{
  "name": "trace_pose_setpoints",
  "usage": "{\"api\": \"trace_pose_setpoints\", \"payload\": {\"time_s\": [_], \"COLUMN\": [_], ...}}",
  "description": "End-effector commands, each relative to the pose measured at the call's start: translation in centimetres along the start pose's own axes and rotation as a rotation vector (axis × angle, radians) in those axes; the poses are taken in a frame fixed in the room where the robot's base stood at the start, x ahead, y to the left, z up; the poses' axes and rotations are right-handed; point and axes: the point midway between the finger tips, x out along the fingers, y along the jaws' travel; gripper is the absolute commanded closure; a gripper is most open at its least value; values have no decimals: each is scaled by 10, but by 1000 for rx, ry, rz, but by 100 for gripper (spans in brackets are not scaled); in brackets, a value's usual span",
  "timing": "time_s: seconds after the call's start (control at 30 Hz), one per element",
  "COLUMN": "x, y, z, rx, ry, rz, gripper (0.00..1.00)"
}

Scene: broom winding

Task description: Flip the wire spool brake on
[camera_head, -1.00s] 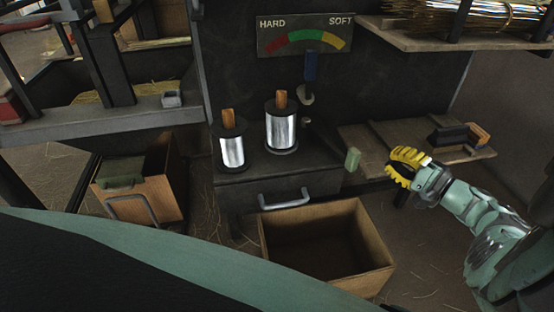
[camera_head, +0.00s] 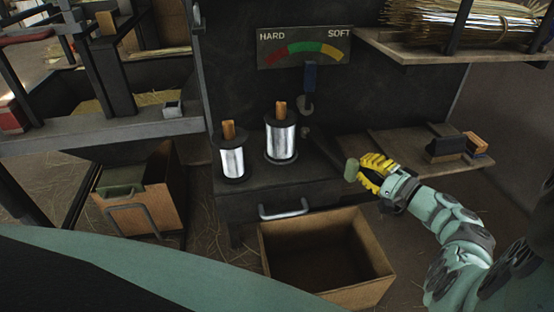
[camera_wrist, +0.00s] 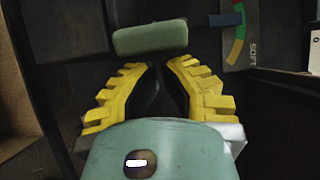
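The brake lever is a dark arm ending in a pale green handle (camera_head: 351,170), at the right of the dark machine. The handle also shows in the wrist view (camera_wrist: 150,38), lying crosswise just beyond my fingertips. My gripper (camera_head: 366,165), with yellow ridged fingers, is right beside the handle, on its right. In the wrist view my fingers (camera_wrist: 160,66) are drawn together at the tips, with only a narrow dark gap and nothing seen between them. Whether they touch the handle I cannot tell. Two silver wire spools (camera_head: 281,139) (camera_head: 232,158) stand upright on the machine.
A HARD–SOFT gauge (camera_head: 303,47) is on the back panel, with a blue-handled lever (camera_head: 309,78) below it. An open wooden box (camera_head: 375,290) sits below the machine's drawer handle (camera_head: 284,209). A shelf (camera_head: 400,143) at right holds a dark block and brush-like blocks (camera_head: 446,147).

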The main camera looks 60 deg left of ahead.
Motion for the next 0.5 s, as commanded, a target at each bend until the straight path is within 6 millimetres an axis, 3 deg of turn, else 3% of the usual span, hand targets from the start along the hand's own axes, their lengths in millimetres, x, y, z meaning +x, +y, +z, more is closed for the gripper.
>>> {"api": "trace_pose_setpoints", "payload": {"time_s": [0.27,0.5], "x": [2,4], "y": [0,-1], "z": [4,20], "rx": [0,-1], "ry": [5,73], "rz": [-1,-3], "gripper": [100,100]}}
